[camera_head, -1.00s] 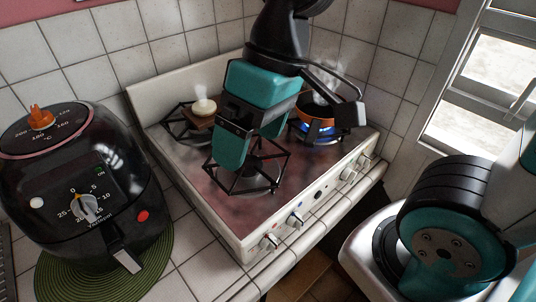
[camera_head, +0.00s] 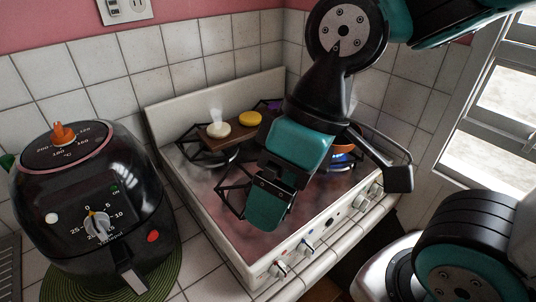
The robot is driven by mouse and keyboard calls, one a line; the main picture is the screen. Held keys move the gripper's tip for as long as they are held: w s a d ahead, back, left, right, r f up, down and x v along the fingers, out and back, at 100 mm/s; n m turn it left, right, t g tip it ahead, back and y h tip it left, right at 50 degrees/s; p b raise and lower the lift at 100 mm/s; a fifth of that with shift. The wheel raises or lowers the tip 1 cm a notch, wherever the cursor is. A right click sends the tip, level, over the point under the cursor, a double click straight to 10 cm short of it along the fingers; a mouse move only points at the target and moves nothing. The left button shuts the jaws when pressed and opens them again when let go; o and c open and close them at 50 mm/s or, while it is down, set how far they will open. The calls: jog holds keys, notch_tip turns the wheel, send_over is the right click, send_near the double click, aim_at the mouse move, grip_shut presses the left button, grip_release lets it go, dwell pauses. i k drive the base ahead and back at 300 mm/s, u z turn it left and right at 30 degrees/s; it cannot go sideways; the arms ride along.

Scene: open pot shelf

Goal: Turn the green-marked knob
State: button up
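The stove (camera_head: 258,270) has a row of knobs along its front edge. A knob with a red mark (camera_head: 278,269) is nearest, then a knob with a blue mark (camera_head: 305,248). Two more pale knobs, one (camera_head: 359,201) and another (camera_head: 375,189), sit toward the far right end. I cannot make out a green mark on any of them. My gripper (camera_head: 267,207) hangs over the stove top, pointing down, behind and above the two near knobs and apart from them. Its fingers overlap in this view, so their opening is unclear.
A black air fryer (camera_head: 140,215) with an orange top knob stands left on a green mat (camera_head: 172,268). A wooden board (camera_head: 216,142) with pale and yellow pieces lies at the back left burner. An orange pot (camera_head: 343,149) sits over a flame, partly behind my arm.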

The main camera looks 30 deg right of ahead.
aim_at(360, 202)
jog(key=z, duration=0.9)
jog(key=k, duration=1.15)
jog(key=z, duration=0.35)
jog(key=i, duration=0.75)
jog(key=z, duration=0.1)
